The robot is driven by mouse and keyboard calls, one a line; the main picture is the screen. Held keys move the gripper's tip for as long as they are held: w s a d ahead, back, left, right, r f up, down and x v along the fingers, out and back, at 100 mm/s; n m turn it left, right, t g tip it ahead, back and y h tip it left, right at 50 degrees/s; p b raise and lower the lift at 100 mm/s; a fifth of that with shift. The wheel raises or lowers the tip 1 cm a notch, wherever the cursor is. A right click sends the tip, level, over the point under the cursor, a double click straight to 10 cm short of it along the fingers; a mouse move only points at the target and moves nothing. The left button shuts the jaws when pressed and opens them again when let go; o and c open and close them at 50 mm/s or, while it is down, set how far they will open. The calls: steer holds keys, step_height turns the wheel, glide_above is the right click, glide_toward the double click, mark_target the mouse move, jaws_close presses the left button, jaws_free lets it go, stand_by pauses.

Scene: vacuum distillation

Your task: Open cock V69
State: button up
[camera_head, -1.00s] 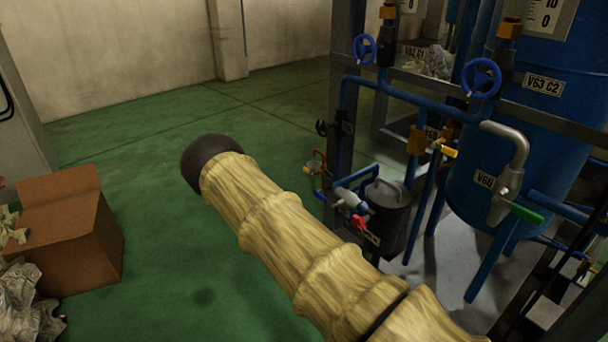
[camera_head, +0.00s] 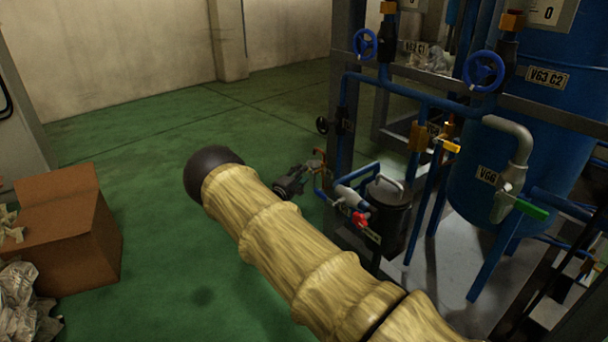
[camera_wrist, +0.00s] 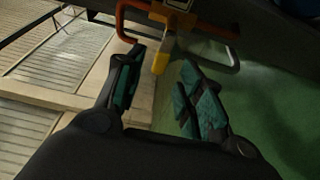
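A small cock with a yellow handle (camera_wrist: 162,52) and an orange-brown pipe (camera_wrist: 134,14) shows at the top of the wrist view. The handle points down toward the gap between my fingers. No readable V69 tag shows. My gripper (camera_wrist: 163,84) is open, with teal pads on both fingers and nothing between them that I can see. In the head view my gripper (camera_head: 299,175) is beside the orange-brown pipe (camera_head: 319,158), left of the rig. Whether a finger touches the handle I cannot tell.
A red-handled valve (camera_head: 360,219) and a dark canister (camera_head: 388,215) stand right of my gripper. Blue pipes, blue handwheels (camera_head: 483,71), a yellow handle (camera_head: 451,146) and a green handle (camera_head: 531,209) are farther right. A cardboard box (camera_head: 65,235) stands left. Green floor (camera_head: 150,130) is open behind.

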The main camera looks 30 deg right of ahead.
mark_target(309, 170)
steer(key=shift+b+x, duration=0.4)
steer(key=shift+x, duration=1.55)
